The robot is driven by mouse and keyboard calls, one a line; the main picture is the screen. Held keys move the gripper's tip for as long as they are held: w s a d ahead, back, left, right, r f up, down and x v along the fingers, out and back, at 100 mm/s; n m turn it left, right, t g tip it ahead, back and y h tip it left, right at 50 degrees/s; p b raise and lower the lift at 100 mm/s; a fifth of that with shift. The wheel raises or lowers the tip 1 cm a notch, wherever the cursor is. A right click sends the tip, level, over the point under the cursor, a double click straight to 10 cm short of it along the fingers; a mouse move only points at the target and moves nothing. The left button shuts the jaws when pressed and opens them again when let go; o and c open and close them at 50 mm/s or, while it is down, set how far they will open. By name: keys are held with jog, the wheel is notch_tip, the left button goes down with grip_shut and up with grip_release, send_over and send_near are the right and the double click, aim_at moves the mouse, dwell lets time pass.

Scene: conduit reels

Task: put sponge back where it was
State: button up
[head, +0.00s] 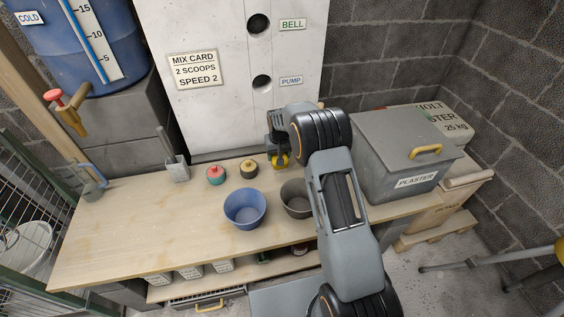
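My gripper (280,157) is above the back of the wooden bench, in front of the white panel. A small yellow thing (281,161) shows at its fingertips, partly covered by dark finger parts. Its shape is too small to make out, so I cannot tell whether it is the sponge. I also cannot tell whether the fingers are closed on it or only in front of it. No other thing in view looks clearly like a sponge.
The bench (130,230) holds a blue bowl (245,209), a grey bowl (295,199), a red round piece (215,175), a dark one (249,169) and a grey holder (177,169). A plaster bin (400,155) stands right. The bench's left front is clear.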

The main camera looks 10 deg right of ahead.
jog(key=shift+w+d+f, duration=0.25)
jog(key=shift+d+f, duration=0.35)
jog(key=shift+f, duration=0.15)
jog(key=shift+w+d+f, duration=0.1)
jog(key=shift+d+f, duration=0.1)
jog(key=shift+f, duration=1.5)
jog(key=shift+f+b, duration=0.2)
jog(key=shift+b, duration=0.15)
jog(key=o, duration=1.1)
jog(key=shift+o, duration=0.2)
